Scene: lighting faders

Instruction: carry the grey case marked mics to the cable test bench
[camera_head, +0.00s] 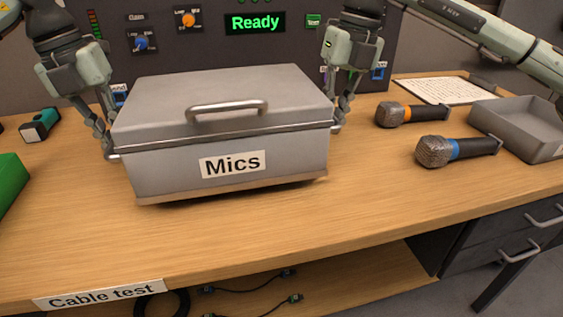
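The grey case (220,150) has a lid with a bar handle and a white label reading "Mics". It is over the wooden top of the cable test bench (230,240), whose front edge bears a "Cable test" label. The case looks slightly tilted, with a thin shadow under its front edge. I cannot tell whether it rests fully on the wood. My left gripper (109,146) is at the case's left side, its fingers closed at a side grip. My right gripper (338,122) is likewise at the right side, its fingertips partly hidden by the case.
Behind the case stands a dark panel with knobs and a green "Ready" display (255,22). Right are an orange-ringed microphone (412,114), a blue-ringed microphone (458,150), a grey tray (520,128) and paper (445,90). Left is a green object (12,183). The front top is clear.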

